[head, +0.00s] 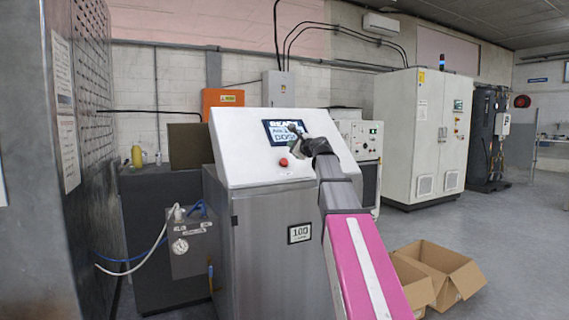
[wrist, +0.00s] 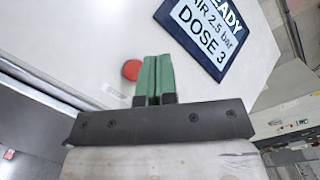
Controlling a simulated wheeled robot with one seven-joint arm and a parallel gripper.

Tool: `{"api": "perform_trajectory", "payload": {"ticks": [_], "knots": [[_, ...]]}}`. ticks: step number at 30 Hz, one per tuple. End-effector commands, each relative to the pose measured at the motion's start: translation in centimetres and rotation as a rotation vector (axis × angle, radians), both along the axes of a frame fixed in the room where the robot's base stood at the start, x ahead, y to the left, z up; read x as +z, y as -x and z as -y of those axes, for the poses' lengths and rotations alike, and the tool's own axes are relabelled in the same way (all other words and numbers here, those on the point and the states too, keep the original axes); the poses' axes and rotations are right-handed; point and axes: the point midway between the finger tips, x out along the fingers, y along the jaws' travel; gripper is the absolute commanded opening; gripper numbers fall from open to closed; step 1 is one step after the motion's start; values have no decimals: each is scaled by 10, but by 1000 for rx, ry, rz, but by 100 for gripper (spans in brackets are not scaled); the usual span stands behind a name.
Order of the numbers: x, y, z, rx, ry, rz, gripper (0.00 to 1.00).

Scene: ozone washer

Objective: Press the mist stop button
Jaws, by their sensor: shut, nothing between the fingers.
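A round red button (head: 283,162) sits on the white sloped panel (head: 240,150) of the steel machine, below its screen (head: 285,132). In the wrist view the red button (wrist: 131,70) lies just left of my fingertips, and the screen (wrist: 205,30) is to the upper right, reading "DOSE 3". My gripper (wrist: 157,60) is shut, its two green fingers together with nothing between them. In the head view my gripper (head: 297,145) is in front of the panel, above and right of the button, partly covering the screen. I cannot tell its exact gap to the panel.
Open cardboard boxes (head: 440,268) lie on the floor at the right. A grey gauge box (head: 190,240) with hoses hangs at the machine's left. A tall metal cabinet (head: 85,150) stands at the far left. White cabinets (head: 425,130) stand behind right.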

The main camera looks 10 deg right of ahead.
Motion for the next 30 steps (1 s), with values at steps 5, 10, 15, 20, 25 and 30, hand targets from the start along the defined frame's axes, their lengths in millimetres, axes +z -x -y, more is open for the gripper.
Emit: {"api": "perform_trajectory", "payload": {"ticks": [5, 10, 15, 20, 25, 30], "knots": [[-17, -17, -5, 0, 0, -2, 0], [-32, -31, -9, 0, 0, -2, 0], [-44, -43, -13, -1, -1, -1, 0], [-51, -49, -16, -1, 0, -1, 0], [-53, -50, -16, -1, 0, -1, 0], [-53, -50, -16, -1, 0, -1, 0]]}}
